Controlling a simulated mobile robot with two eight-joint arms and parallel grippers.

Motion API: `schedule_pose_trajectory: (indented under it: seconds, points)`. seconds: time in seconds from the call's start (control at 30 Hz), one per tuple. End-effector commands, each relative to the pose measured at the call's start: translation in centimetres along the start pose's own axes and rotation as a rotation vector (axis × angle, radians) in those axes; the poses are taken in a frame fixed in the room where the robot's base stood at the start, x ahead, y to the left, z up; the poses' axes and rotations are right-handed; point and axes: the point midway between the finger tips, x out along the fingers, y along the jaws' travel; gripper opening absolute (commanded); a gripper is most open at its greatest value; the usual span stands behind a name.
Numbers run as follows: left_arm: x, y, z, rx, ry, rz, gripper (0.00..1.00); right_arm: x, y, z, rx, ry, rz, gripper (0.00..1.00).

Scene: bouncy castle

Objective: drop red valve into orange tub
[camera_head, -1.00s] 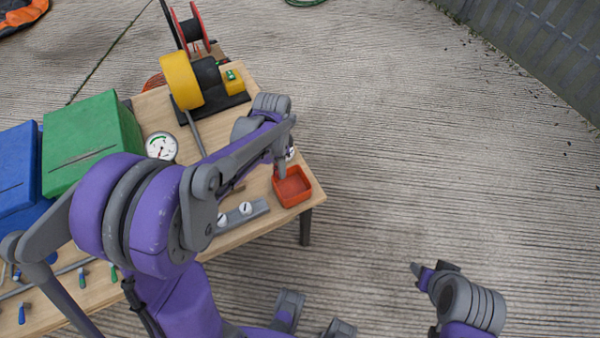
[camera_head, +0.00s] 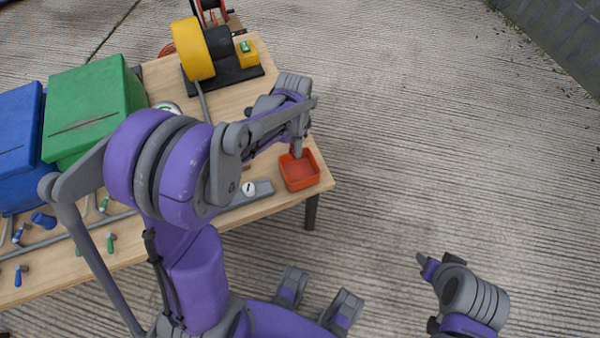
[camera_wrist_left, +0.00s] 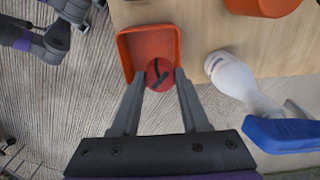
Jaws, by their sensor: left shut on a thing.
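The red valve (camera_wrist_left: 159,74) is a round red piece with a dark bar across its face. My left gripper (camera_wrist_left: 159,82) is shut on it in the left wrist view, and the valve overlaps the near part of the orange tub (camera_wrist_left: 124,55). In the head view the orange tub (camera_head: 314,183) is a small square open tray at the table's right corner. My left gripper (camera_head: 297,152) is at its back edge there; the valve is hard to make out in that view. My right gripper (camera_head: 424,262) is off the table at lower right, its jaw opening unclear.
The wooden table (camera_head: 235,98) also bears a green box (camera_head: 95,112), a blue box (camera_head: 18,140), a yellow wheel machine (camera_head: 193,48) and several small tools. A grey rail with a white knob (camera_head: 249,189) lies left of the tub. The concrete floor at right is clear.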

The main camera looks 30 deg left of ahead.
Motion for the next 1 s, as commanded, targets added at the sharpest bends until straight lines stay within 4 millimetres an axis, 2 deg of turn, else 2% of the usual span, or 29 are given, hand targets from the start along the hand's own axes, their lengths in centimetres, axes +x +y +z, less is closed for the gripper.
schedule_pose_trajectory:
  seconds: [0.27, 0.3, 0.47, 0.8, 0.87, 1.0]
  points:
    - [0.1, 0.0, 0.0, 0.000, 0.001, 0.000, 0.00, 0.1, 0.0, 0.0, 0.000, 0.000, 0.000, 0.50]
    - [0.1, 0.0, 0.0, 0.000, 0.001, 0.000, 0.52, 0.1, 0.0, 0.0, 0.000, 0.000, 0.000, 0.50]
    - [0.1, 0.0, 0.0, 0.000, 0.001, 0.000, 0.80, 0.1, 0.0, 0.0, 0.000, 0.000, 0.000, 0.50]
    - [-0.2, 0.0, 0.0, 0.000, 0.001, 0.000, 0.80, 0.0, 0.0, 0.0, 0.000, 0.000, 0.000, 0.50]
    - [-0.7, 0.0, 0.0, 0.000, 0.001, 0.000, 0.80, -0.1, 0.0, 0.0, 0.000, 0.000, 0.000, 0.50]
    - [-3.1, 0.0, 0.0, 0.000, 0.001, -0.001, 0.80, -0.3, 0.0, -0.2, 0.000, 0.001, 0.000, 0.50]
